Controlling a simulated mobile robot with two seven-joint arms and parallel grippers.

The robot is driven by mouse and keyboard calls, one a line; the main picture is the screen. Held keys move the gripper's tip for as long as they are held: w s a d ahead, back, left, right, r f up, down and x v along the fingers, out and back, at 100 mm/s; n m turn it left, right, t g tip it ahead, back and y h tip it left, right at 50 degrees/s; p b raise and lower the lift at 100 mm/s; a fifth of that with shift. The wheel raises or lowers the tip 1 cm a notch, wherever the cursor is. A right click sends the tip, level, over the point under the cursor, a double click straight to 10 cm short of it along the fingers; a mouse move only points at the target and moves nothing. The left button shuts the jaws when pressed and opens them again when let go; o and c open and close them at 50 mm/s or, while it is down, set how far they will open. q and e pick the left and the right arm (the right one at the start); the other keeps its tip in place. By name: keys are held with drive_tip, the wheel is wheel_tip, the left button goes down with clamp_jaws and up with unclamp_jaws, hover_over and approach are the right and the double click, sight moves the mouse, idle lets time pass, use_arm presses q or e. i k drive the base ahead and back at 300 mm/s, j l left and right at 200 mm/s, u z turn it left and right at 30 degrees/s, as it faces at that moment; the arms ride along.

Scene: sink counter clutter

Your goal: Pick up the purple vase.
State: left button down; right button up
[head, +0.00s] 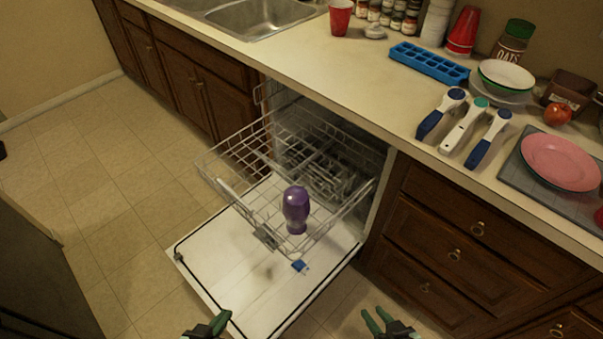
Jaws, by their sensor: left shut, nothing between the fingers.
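The purple vase (295,209) stands upright in the pulled-out wire rack (228,197) of the open dishwasher, near the rack's front. My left gripper (222,320) is at the bottom edge of the head view, left of and nearer than the vase. It is shut, empty and well apart from the vase. My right gripper (374,315) is at the bottom edge, right of the vase. Its green fingers are spread open with nothing between them.
The lowered dishwasher door (215,257) lies under the rack. Drawers (450,240) stand close on the right. The counter (375,85) holds a blue ice tray (429,63), brushes, a pink plate (560,162) and cups. The tiled floor (110,190) at left is clear.

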sight(296, 205)
drive_tip(key=k+l, duration=0.25)
drive_tip(key=l, duration=0.15)
drive_tip(key=k+l, duration=0.2)
drive_tip(key=l, duration=0.2)
drive_tip(key=k+l, duration=0.25)
drive_tip(key=l, duration=0.1)
